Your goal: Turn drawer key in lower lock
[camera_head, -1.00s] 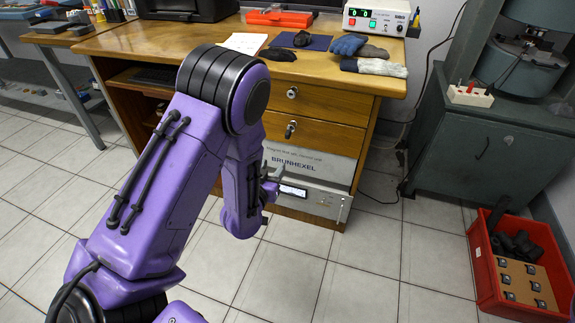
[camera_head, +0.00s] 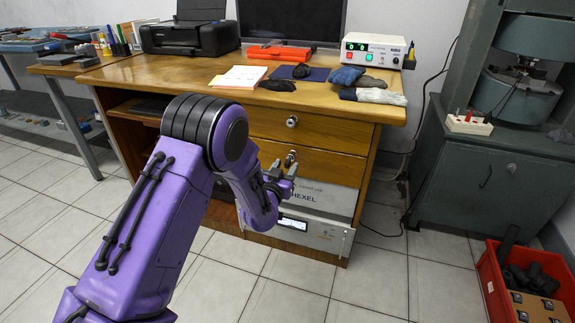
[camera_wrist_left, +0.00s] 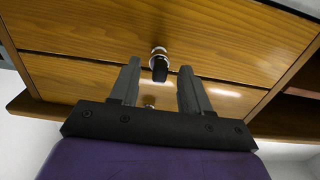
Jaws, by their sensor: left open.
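The desk has two wooden drawer fronts, each with a round silver lock. The lower lock (camera_head: 291,156) is partly covered by my left gripper (camera_head: 284,171), which is open just in front of it. In the left wrist view, a silver lock (camera_wrist_left: 159,51) with a dark key head (camera_wrist_left: 160,70) lies between the two open fingertips. The fingers stand on either side of the key with visible gaps and do not grip it. The key's depth relative to the fingertips is hard to judge. My right gripper is not in view.
The upper lock (camera_head: 292,121) is just above. A grey instrument (camera_head: 314,236) is below the drawers. The desk top (camera_head: 175,72) holds a printer, gloves and a white device. A red crate (camera_head: 493,283) stands at the right. The floor in front is clear.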

